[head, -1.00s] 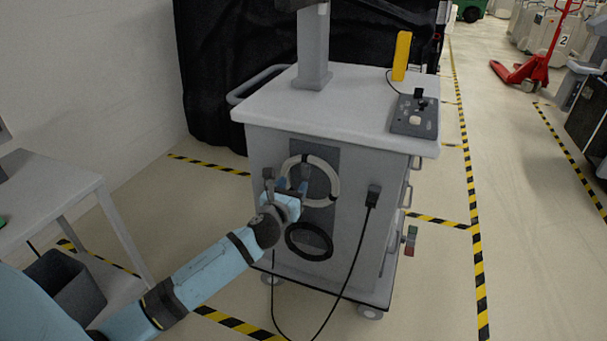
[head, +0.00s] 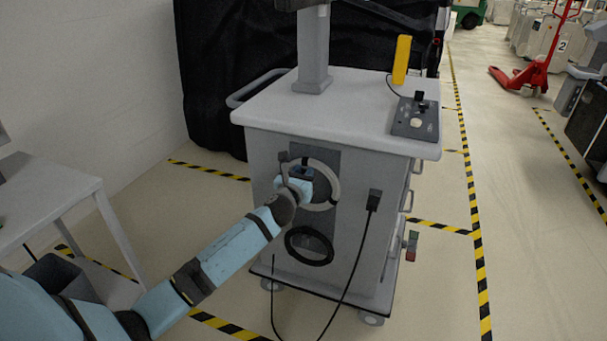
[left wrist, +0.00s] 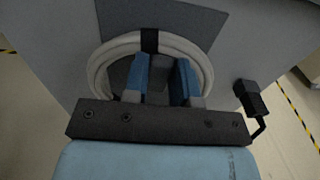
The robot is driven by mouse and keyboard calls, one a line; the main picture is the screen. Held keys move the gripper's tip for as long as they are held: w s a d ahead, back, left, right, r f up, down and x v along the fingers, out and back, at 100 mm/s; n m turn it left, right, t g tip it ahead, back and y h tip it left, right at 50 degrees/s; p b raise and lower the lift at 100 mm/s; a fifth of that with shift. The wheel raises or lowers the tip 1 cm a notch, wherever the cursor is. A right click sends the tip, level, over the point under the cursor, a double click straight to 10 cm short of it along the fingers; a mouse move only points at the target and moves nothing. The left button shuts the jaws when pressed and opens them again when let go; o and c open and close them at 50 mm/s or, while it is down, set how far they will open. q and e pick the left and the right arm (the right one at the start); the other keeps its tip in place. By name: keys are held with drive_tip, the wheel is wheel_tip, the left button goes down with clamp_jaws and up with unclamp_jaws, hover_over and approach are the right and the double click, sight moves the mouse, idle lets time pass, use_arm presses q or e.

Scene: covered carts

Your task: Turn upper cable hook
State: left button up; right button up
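The upper cable hook (left wrist: 160,72) is a grey piece on the dark panel on the cart's front. A coil of pale cable (head: 332,192) hangs around it, and the coil also shows in the left wrist view (left wrist: 104,66). My left gripper (head: 303,174) is at the hook, in front of the coil. In the left wrist view its two blue fingers (left wrist: 160,82) stand apart, one on each side of the hook. Whether they touch it is hard to tell. In the head view my gripper hides the hook. My right gripper is not in view.
The grey cart (head: 348,225) carries a black coil (head: 309,246) below and a plug (head: 374,199) with a hanging black cable to the right. A control box (head: 415,118) sits on its top. A table (head: 45,200) stands at left.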

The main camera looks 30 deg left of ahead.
use_arm(q)
drive_tip(key=shift+c, duration=0.7)
